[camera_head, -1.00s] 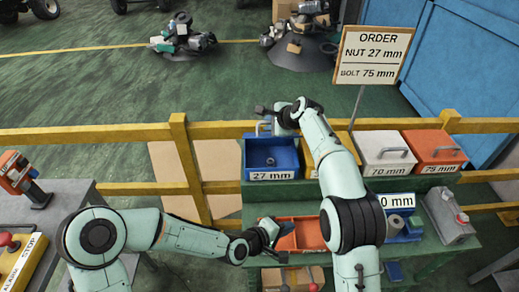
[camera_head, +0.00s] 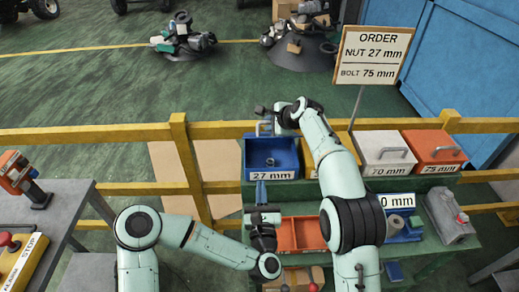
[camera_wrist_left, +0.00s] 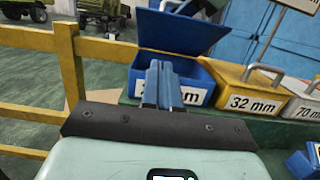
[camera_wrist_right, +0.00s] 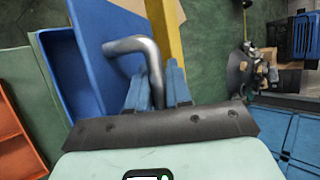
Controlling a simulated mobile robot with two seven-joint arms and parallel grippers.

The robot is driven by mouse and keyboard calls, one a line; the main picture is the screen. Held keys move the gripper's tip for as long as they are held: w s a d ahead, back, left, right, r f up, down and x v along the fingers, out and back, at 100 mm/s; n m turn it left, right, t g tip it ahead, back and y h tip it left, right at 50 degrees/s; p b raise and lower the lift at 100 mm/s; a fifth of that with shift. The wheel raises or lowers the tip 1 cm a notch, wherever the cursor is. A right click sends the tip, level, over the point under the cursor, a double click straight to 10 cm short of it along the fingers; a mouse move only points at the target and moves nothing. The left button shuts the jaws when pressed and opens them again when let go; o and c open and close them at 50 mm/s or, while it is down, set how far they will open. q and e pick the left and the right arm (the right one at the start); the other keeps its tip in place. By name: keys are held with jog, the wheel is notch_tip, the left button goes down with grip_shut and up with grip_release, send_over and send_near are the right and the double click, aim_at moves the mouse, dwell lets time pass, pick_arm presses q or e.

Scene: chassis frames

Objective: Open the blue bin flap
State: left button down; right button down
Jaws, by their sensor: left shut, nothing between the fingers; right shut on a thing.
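The blue bin (camera_head: 271,175), labelled 27 mm, stands on the green rack, and a grey nut (camera_head: 270,161) shows inside it. Its blue flap (camera_wrist_left: 180,30) is raised, with the bin's top open. The right wrist view shows the flap (camera_wrist_right: 105,50) and its bent metal handle (camera_wrist_right: 146,55). My right gripper (camera_wrist_right: 158,85) is shut on that handle; in the head view it is behind the bin. My left gripper (camera_head: 261,190) is shut and empty, pointing at the bin's front from just below the label. Its fingers (camera_wrist_left: 163,85) partly hide the label in the left wrist view.
The yellow 32 mm bin (camera_wrist_left: 250,92), a white 70 mm bin (camera_head: 386,155) and an orange 75 mm bin (camera_head: 436,152) stand to the right. An orange tray (camera_head: 311,234) lies below. A yellow rail (camera_head: 90,134) runs behind.

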pick_arm(q)
jog(key=w+r, duration=0.5)
jog(key=w, duration=0.6)
jog(key=shift+w, duration=0.3)
